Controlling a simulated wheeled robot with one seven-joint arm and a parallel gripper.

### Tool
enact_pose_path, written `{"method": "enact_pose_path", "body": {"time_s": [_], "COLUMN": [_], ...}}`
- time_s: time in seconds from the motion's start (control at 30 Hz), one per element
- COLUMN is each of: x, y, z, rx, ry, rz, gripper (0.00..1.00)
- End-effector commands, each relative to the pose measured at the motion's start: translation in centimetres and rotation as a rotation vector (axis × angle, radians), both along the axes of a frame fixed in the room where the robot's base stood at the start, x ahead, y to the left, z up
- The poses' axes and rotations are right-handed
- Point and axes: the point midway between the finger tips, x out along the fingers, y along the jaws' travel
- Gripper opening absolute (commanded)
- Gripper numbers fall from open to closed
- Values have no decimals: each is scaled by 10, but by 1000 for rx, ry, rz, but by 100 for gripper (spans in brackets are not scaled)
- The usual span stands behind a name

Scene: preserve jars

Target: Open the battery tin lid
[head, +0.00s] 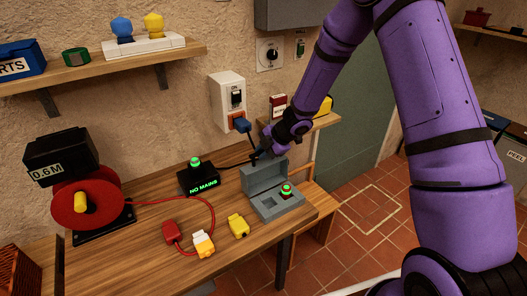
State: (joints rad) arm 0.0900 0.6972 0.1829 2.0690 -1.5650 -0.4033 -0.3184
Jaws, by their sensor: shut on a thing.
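The battery tin (281,211) is a grey box near the right end of the wooden workbench. Its lid (264,175) stands raised at the back, so the inside shows. Inside are a square recess at the left and a round red and black piece with a green top (286,190) at the right. My gripper (256,158) is at the upper edge of the raised lid, with its dark fingers shut on it. The fingertips are small here, and the exact contact is hard to make out.
A black "NO MAINS" box (199,180) stands left of the tin. Yellow (238,226), white-yellow (203,244) and red (172,232) connectors lie in front. A red cable reel (88,208) stands at the left. A wall socket with a blue plug (242,125) is close behind my gripper.

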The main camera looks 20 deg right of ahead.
Motion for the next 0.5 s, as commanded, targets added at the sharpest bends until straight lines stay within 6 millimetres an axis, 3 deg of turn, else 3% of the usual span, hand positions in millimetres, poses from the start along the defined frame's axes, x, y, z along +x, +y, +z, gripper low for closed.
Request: {"method": "enact_pose_path", "body": {"time_s": [0.47, 0.5], "x": [-2, -2], "y": [1, 1], "z": [-1, -1], "rx": [-3, -3], "ry": [11, 11], "rz": [1, 1], "gripper": [0, 19]}}
